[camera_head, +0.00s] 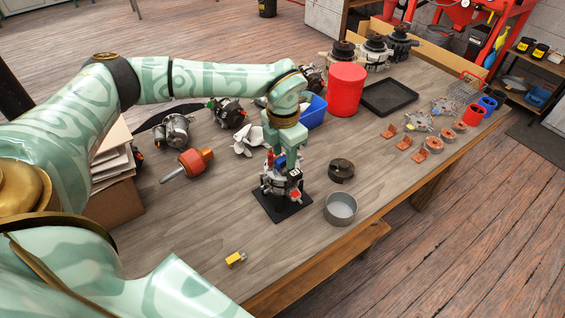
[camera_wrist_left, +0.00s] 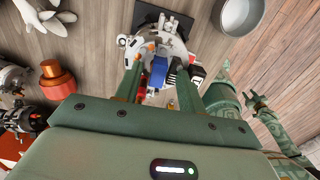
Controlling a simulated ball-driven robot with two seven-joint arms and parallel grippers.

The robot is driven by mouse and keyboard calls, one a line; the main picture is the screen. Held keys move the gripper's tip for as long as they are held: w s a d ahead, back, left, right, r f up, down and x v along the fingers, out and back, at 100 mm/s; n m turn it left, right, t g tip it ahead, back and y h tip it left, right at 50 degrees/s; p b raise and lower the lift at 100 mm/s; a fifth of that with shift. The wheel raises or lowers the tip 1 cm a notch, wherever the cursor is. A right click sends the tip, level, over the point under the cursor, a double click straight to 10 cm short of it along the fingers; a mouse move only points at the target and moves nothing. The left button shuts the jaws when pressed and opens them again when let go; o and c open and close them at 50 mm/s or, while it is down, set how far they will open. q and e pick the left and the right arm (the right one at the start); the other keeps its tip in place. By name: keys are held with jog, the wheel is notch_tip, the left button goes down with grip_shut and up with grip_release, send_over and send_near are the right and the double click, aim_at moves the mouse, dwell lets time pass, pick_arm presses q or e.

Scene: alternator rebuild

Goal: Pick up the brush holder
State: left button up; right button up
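An alternator assembly (camera_head: 271,187) with silver, red, blue and black parts stands on a black square plate (camera_head: 284,210). My left gripper (camera_head: 280,166) points down at it from directly above. In the left wrist view the gripper (camera_wrist_left: 156,84) has its two fingers apart, with a blue block (camera_wrist_left: 158,72) of the assembly between them and gaps beside it. A black block (camera_wrist_left: 196,72) sits right of the fingers. A small yellow piece (camera_head: 236,259) lies alone near the front. I cannot tell for sure which piece is the brush holder.
A grey metal cup (camera_head: 341,209) and a dark round part (camera_head: 341,170) stand to the right. A white fan (camera_head: 249,141) and an orange-handled tool (camera_head: 190,163) lie left. A red cylinder (camera_head: 346,90) and a black tray (camera_head: 389,97) stand behind. The front table strip is mostly clear.

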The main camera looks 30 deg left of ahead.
pick_arm(q)
jog(key=shift+s+f, duration=0.3)
jog(key=shift+f, duration=0.2)
grip_shut()
jog(key=shift+w+a+f, duration=0.1)
jog(key=shift+a+f, duration=0.05)
jog(key=shift+f, duration=0.05)
pick_arm(e)
jog(key=shift+d, duration=0.3)
pick_arm(q)
jog(key=shift+r, duration=0.15)
